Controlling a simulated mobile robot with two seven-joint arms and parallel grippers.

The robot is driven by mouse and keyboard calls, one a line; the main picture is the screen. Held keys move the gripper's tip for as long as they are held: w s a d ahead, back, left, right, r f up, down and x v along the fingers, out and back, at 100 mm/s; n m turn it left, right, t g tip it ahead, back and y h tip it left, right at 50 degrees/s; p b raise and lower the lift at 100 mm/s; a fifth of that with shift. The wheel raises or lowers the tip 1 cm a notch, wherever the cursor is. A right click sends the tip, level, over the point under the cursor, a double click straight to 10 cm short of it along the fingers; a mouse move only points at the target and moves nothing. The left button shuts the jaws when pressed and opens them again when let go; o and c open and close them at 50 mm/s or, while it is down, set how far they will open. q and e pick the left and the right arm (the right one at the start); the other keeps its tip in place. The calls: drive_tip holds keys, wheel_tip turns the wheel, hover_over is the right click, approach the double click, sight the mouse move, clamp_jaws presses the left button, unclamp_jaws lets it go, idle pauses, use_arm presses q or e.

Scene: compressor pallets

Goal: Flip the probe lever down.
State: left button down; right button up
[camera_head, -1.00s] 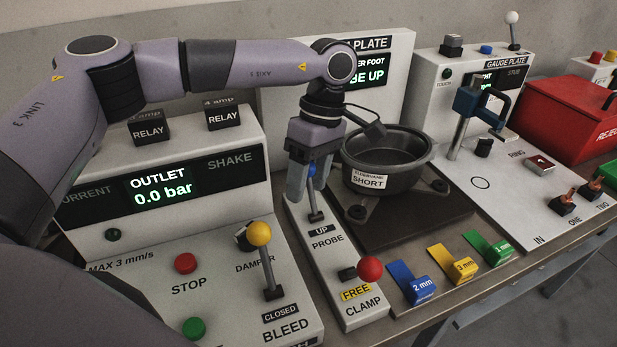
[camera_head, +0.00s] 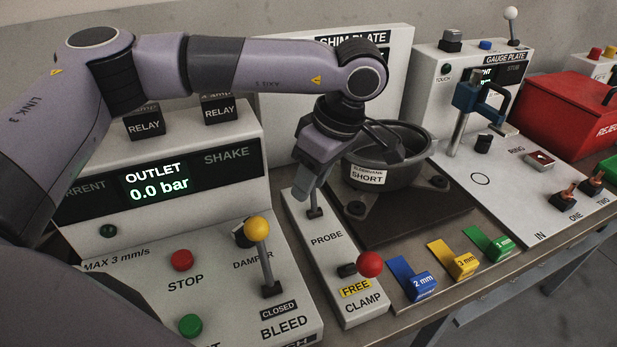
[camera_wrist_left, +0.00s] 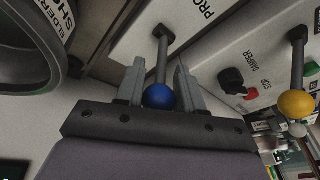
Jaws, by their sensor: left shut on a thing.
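The probe lever (camera_head: 314,203) stands on a narrow white panel (camera_head: 298,212) in the head view, above the word PROBE. My left gripper (camera_head: 306,190) is tilted over it and shut on its blue knob. In the left wrist view the blue knob (camera_wrist_left: 159,96) sits between the two grey fingers, with the dark lever stem (camera_wrist_left: 162,58) running away to its pivot. The knob is hidden behind the fingers in the head view. My right gripper is not in view.
The red-knobbed clamp lever (camera_head: 369,264), marked FREE, stands nearer on the same panel. The yellow-knobbed bleed lever (camera_head: 257,229) is to the left. A dark bowl (camera_head: 408,172) marked SHORT is close on the right. Colored shim tabs, including a blue one (camera_head: 420,285), lie in front.

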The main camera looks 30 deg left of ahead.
use_arm(q)
drive_tip(key=shift+s+d+t+y+b, duration=0.3)
drive_tip(key=shift+d+t+y+b, duration=0.15)
drive_tip(key=shift+y, duration=0.2)
drive_tip(key=shift+s+d+t+y+b, duration=0.3)
drive_tip(key=shift+t+y+b, duration=0.25)
drive_tip(key=shift+y, duration=0.1)
drive_tip(key=shift+r, duration=0.1)
drive_tip(key=c, duration=0.8)
unclamp_jaws()
drive_tip(key=v, duration=0.7)
drive_tip(key=shift+p, duration=0.3)
drive_tip(key=shift+d, duration=0.1)
drive_tip(key=shift+c, duration=0.3)
